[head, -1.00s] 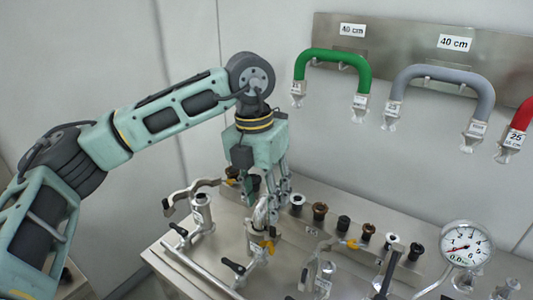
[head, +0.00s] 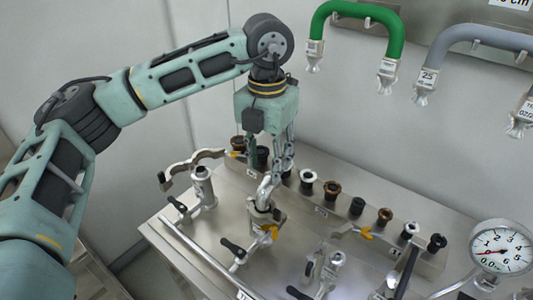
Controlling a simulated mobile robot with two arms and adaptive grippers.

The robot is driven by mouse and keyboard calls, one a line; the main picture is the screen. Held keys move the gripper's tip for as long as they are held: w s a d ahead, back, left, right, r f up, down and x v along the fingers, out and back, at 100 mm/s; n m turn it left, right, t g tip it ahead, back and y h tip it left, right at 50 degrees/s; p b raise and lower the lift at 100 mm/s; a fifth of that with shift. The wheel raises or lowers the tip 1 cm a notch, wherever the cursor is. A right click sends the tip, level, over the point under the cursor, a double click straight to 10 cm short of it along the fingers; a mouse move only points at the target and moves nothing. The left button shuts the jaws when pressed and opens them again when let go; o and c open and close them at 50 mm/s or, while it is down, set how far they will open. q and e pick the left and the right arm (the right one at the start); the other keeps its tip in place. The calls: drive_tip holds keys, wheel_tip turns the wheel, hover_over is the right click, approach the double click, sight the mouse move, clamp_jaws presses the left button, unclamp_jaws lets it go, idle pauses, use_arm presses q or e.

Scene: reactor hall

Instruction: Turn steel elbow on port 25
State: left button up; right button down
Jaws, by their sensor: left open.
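A bent steel elbow (head: 266,187) stands on a port (head: 262,212) on the steel bench. Its port number cannot be read. My left gripper (head: 281,166) points down with its fingers open, just above and behind the elbow's top. I cannot tell whether a finger touches it. My right gripper is not in view.
Left of the elbow stands another port with a curved clamp bar (head: 193,162). Several dark and brown fittings (head: 332,189) line the back. A pressure gauge (head: 501,247) stands at right. A green hose (head: 356,14) and a grey hose (head: 470,38) hang on the wall.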

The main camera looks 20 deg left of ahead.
sight(263, 183)
use_arm(q)
drive_tip(key=shift+s+f+b, duration=0.2)
drive_tip(key=shift+f+b, duration=0.3)
drive_tip(key=shift+f, duration=0.5)
wheel_tip(263, 183, down, 4)
drive_tip(key=b, duration=0.3)
drive_tip(key=shift+f, duration=0.15)
drive_tip(key=shift+c, duration=0.2)
drive_tip(key=c, duration=0.7)
drive_tip(key=shift+a+n+b, duration=0.1)
drive_tip(key=shift+n+b, duration=0.5)
drive_tip(key=shift+n, duration=0.3)
drive_tip(key=shift+c, duration=0.3)
drive_tip(key=shift+a+n, duration=0.1)
drive_tip(key=shift+n, duration=0.4)
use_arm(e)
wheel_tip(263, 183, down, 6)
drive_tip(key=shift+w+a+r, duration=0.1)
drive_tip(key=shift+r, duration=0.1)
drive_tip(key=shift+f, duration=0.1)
use_arm(q)
drive_tip(key=shift+a+n+b, duration=0.2)
drive_tip(key=shift+n+b, duration=0.2)
drive_tip(key=shift+n, duration=0.9)
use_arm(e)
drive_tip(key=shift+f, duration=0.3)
